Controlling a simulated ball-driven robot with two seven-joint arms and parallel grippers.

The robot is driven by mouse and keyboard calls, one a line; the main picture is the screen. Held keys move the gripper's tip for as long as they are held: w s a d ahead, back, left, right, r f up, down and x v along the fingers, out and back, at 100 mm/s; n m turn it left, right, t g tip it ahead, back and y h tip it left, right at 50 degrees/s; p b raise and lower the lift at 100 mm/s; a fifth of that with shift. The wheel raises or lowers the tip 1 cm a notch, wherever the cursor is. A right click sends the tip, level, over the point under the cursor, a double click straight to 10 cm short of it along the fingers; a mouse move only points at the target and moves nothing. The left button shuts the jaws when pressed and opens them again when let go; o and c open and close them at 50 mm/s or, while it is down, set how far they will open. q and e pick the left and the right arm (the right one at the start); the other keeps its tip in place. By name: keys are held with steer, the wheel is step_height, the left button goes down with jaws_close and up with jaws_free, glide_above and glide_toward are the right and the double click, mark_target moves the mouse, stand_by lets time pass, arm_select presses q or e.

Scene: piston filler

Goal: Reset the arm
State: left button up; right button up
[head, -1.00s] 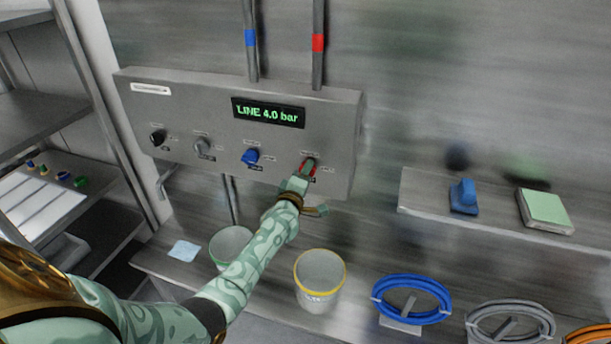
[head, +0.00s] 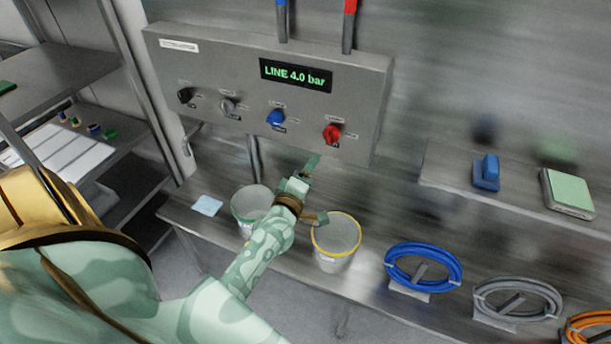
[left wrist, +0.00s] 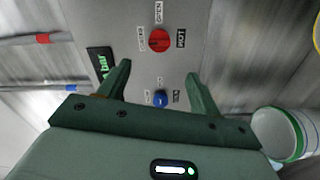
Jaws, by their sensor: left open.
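My left gripper (head: 312,166) is below the control panel (head: 222,60) in the head view, apart from it and near the yellow-rimmed bucket. In the left wrist view its two fingers (left wrist: 155,85) are spread open with nothing between them, facing the panel. The red knob (head: 332,134) on the panel is free of the gripper; it also shows in the left wrist view (left wrist: 159,40). The blue knob (head: 275,118) is left of it and also shows in the left wrist view (left wrist: 160,100). The panel display (head: 296,75) reads LINE 4.0 bar. My right gripper is out of view.
A yellow-rimmed bucket (head: 336,258) and a green-rimmed bucket (head: 252,220) stand on the bench below. Blue (head: 423,287) and grey (head: 518,304) hose coils sit to the right. A wall shelf (head: 450,182) holds a blue item (head: 487,172) and a green pad (head: 567,189).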

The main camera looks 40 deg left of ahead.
arm_select(q)
steer(key=shift+v, duration=1.2)
